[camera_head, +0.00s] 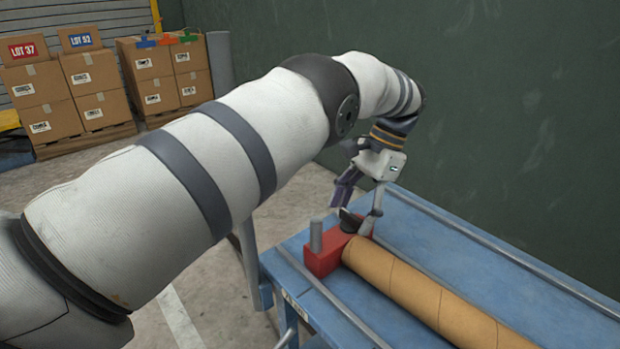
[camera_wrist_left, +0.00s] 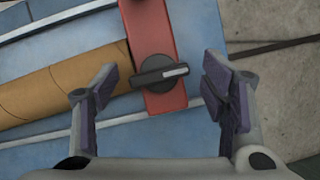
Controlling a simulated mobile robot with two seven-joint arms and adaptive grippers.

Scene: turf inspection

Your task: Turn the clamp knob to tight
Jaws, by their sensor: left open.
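In the head view the red block (camera_head: 322,260) stands on the blue table, and the dark knob (camera_head: 350,221) shows partly behind my gripper. My left gripper (camera_head: 357,205) is open above the knob. In the left wrist view the fingers of the left gripper (camera_wrist_left: 163,92) stand apart on either side of the knob, with gaps. My right gripper is not in view.
The brown tube (camera_head: 430,300) lies along the blue table (camera_head: 440,215), between raised rails. A grey post (camera_head: 316,236) rises from the red block. Stacked cartons (camera_head: 95,85) stand far back left. A dark green wall is behind the table.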

